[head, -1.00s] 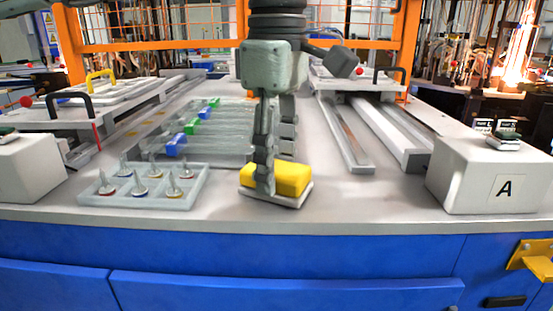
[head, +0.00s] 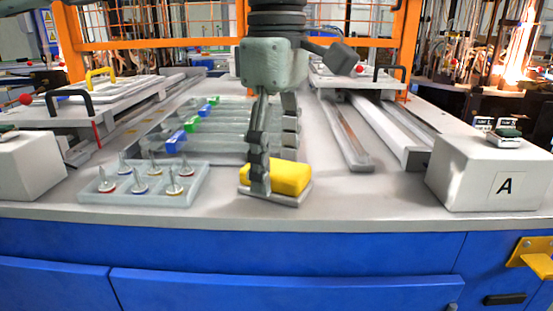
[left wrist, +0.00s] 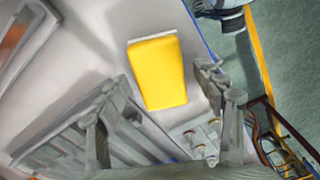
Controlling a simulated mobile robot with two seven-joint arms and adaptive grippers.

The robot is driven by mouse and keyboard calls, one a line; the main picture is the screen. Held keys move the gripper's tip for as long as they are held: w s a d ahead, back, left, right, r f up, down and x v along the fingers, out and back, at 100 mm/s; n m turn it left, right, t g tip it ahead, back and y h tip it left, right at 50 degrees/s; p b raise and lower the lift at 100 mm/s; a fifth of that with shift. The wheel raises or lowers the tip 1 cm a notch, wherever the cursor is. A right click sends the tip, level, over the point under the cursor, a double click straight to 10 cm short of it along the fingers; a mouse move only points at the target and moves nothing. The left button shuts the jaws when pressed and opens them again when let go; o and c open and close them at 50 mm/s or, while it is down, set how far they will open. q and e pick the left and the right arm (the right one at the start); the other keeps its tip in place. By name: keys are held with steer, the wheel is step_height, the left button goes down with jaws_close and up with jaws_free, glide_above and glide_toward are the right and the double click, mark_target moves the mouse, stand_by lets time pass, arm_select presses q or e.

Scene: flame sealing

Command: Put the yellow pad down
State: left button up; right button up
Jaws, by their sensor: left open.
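The yellow pad (head: 290,177) lies flat on a light grey base (head: 286,202) near the front edge of the workbench. It also shows in the left wrist view (left wrist: 158,75), between the spread fingers. My left gripper (head: 274,172) points down over the pad and is open. Its near finger stands in front of the pad's left part and hides some of it. The other finger's tip is hidden behind the pad in the head view. The left wrist view shows both fingers of my left gripper (left wrist: 160,82) wide apart. My right gripper is out of view.
A clear tray (head: 150,200) with several pointed pieces stands left of the pad. Behind is a grooved rack (head: 215,145) with blue and green pieces. A white box marked A (head: 475,185) stands at the right, another white box (head: 28,170) at the left.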

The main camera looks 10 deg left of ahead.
mark_target(278, 167)
arm_select(q)
step_height(278, 167, up, 12)
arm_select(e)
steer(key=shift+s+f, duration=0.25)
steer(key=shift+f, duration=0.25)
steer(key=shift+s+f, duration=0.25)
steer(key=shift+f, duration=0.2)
